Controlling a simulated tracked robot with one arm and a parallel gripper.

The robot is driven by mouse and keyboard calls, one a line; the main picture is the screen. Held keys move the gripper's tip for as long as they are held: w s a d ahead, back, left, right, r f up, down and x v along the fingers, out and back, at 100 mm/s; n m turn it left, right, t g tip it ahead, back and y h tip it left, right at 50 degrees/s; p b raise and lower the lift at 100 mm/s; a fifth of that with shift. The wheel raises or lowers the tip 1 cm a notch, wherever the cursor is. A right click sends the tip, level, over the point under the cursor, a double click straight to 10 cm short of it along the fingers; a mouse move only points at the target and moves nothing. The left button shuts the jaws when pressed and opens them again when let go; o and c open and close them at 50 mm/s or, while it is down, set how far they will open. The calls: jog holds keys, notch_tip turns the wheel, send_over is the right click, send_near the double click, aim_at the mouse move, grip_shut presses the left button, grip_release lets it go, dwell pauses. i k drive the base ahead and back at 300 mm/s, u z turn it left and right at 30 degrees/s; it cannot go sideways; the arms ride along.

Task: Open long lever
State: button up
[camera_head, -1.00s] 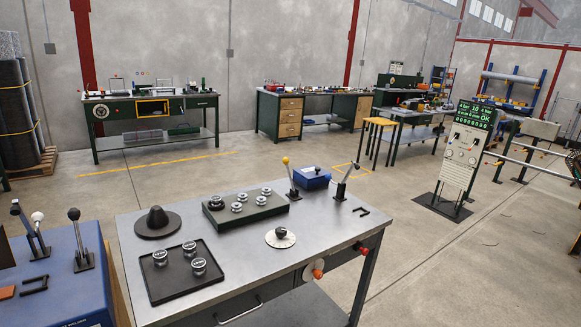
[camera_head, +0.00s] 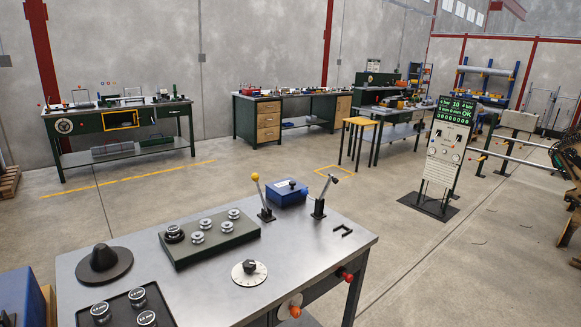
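On the grey metal workbench (camera_head: 205,300) stand two upright levers. One has a yellow knob (camera_head: 262,197) on a thin rod, leaning slightly left. I cannot tell which of these, if either, is the long lever. My gripper is not in view.
A control panel (camera_head: 449,140) stands at right. Open floor (camera_head: 395,270) lies right of the bench.

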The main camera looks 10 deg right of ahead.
aim_at(255, 177)
jog(key=z, duration=0.25)
jog(key=i, duration=1.7)
jog(key=u, duration=0.15)
